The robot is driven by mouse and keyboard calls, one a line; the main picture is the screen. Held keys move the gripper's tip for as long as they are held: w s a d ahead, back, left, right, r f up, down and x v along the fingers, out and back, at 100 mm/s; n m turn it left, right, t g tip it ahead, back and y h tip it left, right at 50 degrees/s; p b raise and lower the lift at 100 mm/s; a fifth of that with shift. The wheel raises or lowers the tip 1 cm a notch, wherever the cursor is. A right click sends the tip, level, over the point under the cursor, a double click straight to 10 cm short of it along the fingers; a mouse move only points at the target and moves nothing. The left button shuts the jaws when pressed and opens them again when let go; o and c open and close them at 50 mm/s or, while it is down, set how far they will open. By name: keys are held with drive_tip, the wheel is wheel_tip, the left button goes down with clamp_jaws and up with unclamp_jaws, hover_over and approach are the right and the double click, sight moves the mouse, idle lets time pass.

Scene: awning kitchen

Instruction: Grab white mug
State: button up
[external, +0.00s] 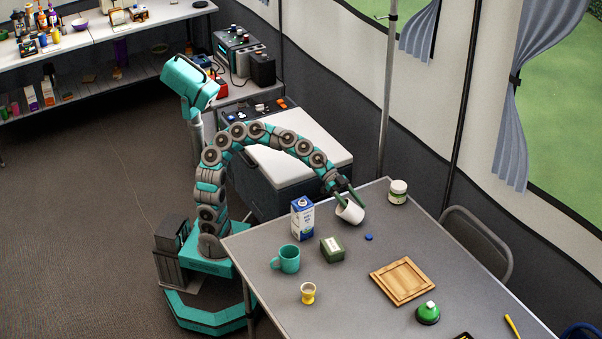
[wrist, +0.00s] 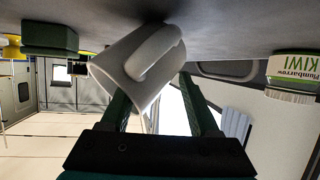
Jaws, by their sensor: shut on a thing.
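The white mug (external: 350,211) is at the far end of the grey table in the external view, tilted on its side. My gripper (external: 342,194) is shut on it. In the wrist view the mug (wrist: 125,75) sits tilted between the two dark green fingers of my gripper (wrist: 160,100), with its handle facing the camera. The mug is at or very close to the table top; I cannot tell whether it touches.
A blue and white carton (external: 302,218), a dark green box (external: 332,249) and a teal mug (external: 286,260) stand nearby. A white jar (external: 398,192) with a green label is to the right. A small blue cap (external: 369,237) and a wooden board (external: 403,281) lie nearer the camera.

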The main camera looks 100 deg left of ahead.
clamp_jaws()
idle(0.7)
